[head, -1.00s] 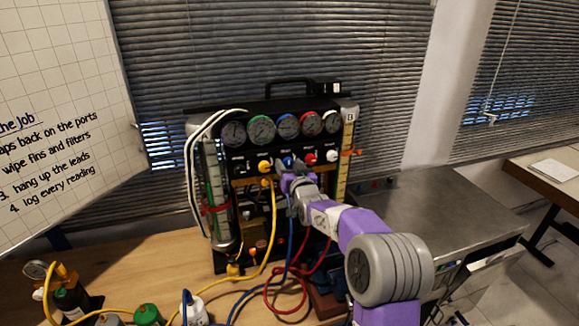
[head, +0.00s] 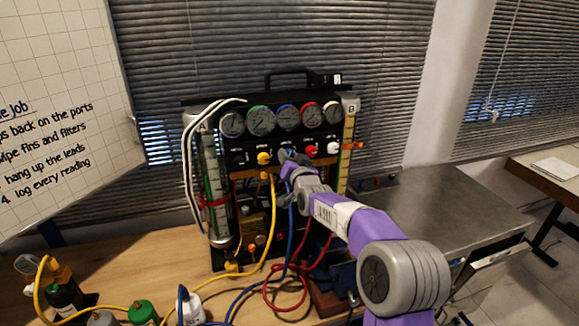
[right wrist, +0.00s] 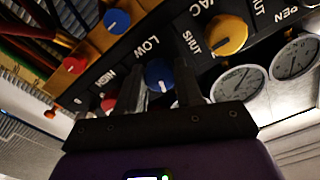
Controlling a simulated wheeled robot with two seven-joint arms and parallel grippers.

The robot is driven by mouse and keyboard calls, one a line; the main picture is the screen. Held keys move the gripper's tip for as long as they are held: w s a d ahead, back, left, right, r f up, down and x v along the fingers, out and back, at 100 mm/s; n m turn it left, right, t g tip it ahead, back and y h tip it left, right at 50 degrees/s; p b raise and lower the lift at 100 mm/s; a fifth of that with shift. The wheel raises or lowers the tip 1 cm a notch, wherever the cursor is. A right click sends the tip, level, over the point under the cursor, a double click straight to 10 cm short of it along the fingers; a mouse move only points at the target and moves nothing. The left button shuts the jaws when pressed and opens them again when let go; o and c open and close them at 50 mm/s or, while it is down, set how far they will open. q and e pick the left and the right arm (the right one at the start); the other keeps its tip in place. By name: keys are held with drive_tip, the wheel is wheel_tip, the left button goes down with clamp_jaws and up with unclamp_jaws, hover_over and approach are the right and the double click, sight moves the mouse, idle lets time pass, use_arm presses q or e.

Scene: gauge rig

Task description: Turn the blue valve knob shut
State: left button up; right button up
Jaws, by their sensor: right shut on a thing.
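The blue valve knob (right wrist: 158,75) sits on the black front panel of the gauge rig by the word LOW. In the right wrist view it is between the two fingers of my right gripper (right wrist: 162,88), which is shut on it. In the head view my right gripper (head: 286,158) reaches the panel between the yellow knob (head: 264,158) and the red knob (head: 311,151), and it hides most of the blue knob. The yellow knob (right wrist: 228,34) also shows in the right wrist view, beside SHUT and OPEN markings. My left gripper is out of view.
A row of several round gauges (head: 288,117) is above the knobs. Yellow, blue and red hoses (head: 283,292) hang below and coil on the wooden bench (head: 150,262). Small bottles (head: 143,312) stand at the front left. A metal-topped cabinet (head: 440,205) is at the right.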

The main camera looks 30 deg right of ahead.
drive_tip(key=m+b, duration=0.9)
drive_tip(key=m, duration=0.5)
drive_tip(key=shift+r+m, duration=0.1)
drive_tip(key=shift+m, duration=0.3)
drive_tip(key=o, duration=1)
drive_tip(key=shift+o, duration=0.2)
drive_tip(key=b+v, duration=0.1)
drive_tip(key=v, duration=0.6)
drive_tip(key=shift+s+b, duration=0.3)
